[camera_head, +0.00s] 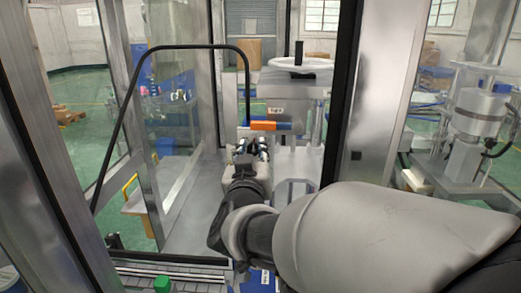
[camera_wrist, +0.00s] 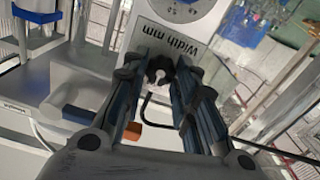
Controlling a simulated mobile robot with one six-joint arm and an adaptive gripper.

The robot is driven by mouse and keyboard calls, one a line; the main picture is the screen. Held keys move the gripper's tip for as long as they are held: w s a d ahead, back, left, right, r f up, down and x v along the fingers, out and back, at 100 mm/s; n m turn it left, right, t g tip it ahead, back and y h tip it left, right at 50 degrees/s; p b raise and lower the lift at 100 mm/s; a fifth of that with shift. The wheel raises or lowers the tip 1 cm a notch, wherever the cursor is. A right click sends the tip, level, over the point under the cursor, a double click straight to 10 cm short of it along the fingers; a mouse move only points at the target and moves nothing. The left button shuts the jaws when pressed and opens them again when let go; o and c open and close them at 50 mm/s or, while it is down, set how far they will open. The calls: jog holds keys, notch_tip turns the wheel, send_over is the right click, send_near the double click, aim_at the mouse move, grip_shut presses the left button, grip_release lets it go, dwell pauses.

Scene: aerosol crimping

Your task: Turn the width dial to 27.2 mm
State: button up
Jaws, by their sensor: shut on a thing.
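The width dial is a black lobed knob (camera_wrist: 158,70) below a white plate (camera_wrist: 188,32) lettered "Width mm" in the wrist view. Part of a round number scale shows at the plate's top edge. It is cut off, so the setting cannot be read. My gripper (camera_wrist: 161,78) has one finger on each side of the knob and is shut on it. In the head view my gripper (camera_head: 252,150) reaches into the machine's enclosure, and the knob cannot be made out there.
In the head view a handle with orange and blue parts (camera_head: 263,126) lies just above my gripper. A white handwheel (camera_head: 300,66) sits higher up. Metal posts and a black bent door handle (camera_head: 130,97) frame the opening. A blue-ended lever (camera_wrist: 80,115) shows in the wrist view.

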jog(key=m+b, duration=0.2)
jog(key=m, duration=0.1)
jog(key=shift+f, duration=0.15)
jog(key=shift+d+m+b, duration=0.1)
jog(key=shift+m+b, duration=1.7)
jog(key=shift+m, duration=0.9)
jog(key=o, duration=1)
jog(key=shift+o, duration=0.2)
jog(key=shift+s, duration=0.1)
jog(key=s, duration=1.1)
jog(key=shift+s+a, duration=0.2)
jog(key=shift+s, duration=0.2)
